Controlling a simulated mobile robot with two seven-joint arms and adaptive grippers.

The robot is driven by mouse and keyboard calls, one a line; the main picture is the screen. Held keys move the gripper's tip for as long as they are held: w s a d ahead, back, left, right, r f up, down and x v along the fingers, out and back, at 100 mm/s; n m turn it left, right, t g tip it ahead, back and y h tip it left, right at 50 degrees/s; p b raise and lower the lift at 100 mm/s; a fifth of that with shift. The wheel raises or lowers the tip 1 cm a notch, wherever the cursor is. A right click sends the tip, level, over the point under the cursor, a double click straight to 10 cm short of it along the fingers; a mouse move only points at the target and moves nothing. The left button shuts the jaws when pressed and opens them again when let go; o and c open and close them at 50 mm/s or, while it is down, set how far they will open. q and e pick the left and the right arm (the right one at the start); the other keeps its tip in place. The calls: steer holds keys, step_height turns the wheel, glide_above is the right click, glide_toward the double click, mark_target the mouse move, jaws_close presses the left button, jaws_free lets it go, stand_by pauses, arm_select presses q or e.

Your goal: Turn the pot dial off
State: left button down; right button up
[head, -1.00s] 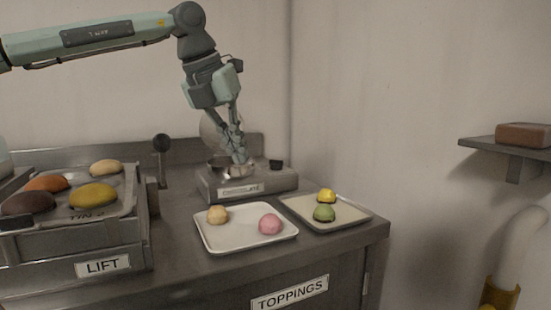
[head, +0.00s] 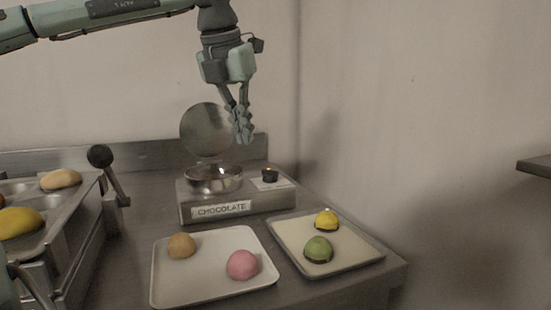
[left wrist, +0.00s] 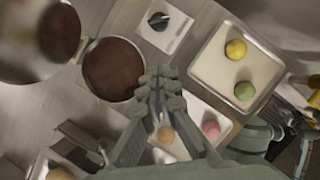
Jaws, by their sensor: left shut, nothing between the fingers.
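The chocolate pot (head: 214,181) sits in a steel base labelled CHOCOLATE (head: 222,209). Its round lid (head: 206,130) stands open behind it. The black pot dial (head: 270,175) is on a pale plate at the right of the base; the dial also shows in the left wrist view (left wrist: 158,20). Brown chocolate fills the pot in the left wrist view (left wrist: 113,68). My left gripper (head: 244,138) is shut and empty, pointing down above the base between pot and dial, touching neither. It also shows in the left wrist view (left wrist: 160,85).
A white tray (head: 205,285) with a tan and a pink bun stands in front of the base. Another tray (head: 350,250) with a yellow and a green bun is to its right. A lever with a black knob (head: 101,156) rises at the left. Walls stand behind and right.

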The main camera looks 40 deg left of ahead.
mark_target(263, 180)
arm_select(q)
steer(key=x, duration=1)
steer(key=shift+s, duration=0.3)
steer(key=shift+w+a+r+p, duration=0.1)
steer(key=shift+w+a+p, duration=0.15)
steer(key=shift+w, duration=0.35)
steer(key=shift+w+a+r+p, duration=0.15)
steer(key=shift+w+p, duration=0.15)
steer(key=shift+w, duration=0.3)
steer(key=shift+w+a+f, duration=0.1)
steer(key=shift+w+a, duration=0.1)
steer(key=shift+w, duration=0.5)
arm_select(e)
step_height(263, 180, down, 3)
steer(key=shift+s+a+r, duration=0.1)
steer(key=shift+s+a, duration=0.05)
arm_select(q)
steer(key=shift+s+m, duration=0.1)
steer(key=shift+m, duration=0.2)
arm_select(e)
steer(key=shift+s, duration=0.2)
